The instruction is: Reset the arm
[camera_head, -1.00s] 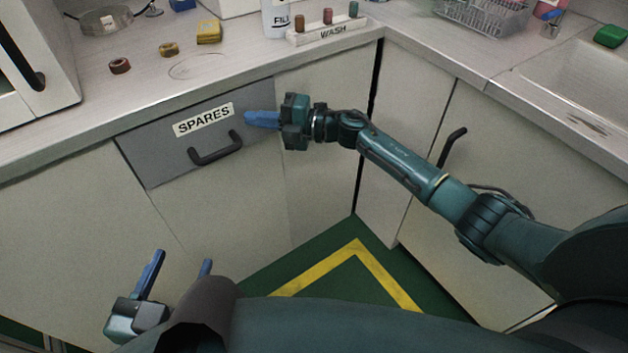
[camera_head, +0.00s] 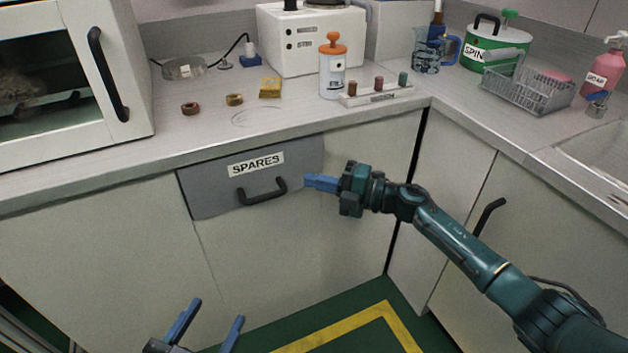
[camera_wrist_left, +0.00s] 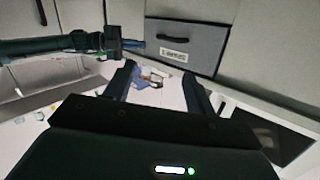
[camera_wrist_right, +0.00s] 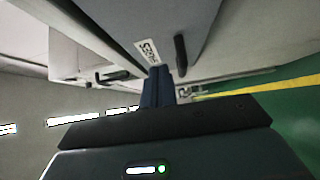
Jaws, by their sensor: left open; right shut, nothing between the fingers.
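My right gripper (camera_head: 321,183) is shut and empty, with its blue fingers pointing left. In the head view it hangs in front of the cabinet, just right of the grey SPARES drawer (camera_head: 215,205) and its black handle (camera_head: 262,191). Its shut fingers also show in the right wrist view (camera_wrist_right: 158,88). My left gripper (camera_head: 209,325) is open and empty, low in front of the cabinets at the bottom of the head view. Its two fingers stand apart in the left wrist view (camera_wrist_left: 160,85). The drawer looks closed.
A glass-fronted cabinet (camera_head: 130,90) stands at left. A wire basket (camera_head: 530,92) is at right. The green floor has a yellow line (camera_head: 340,325).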

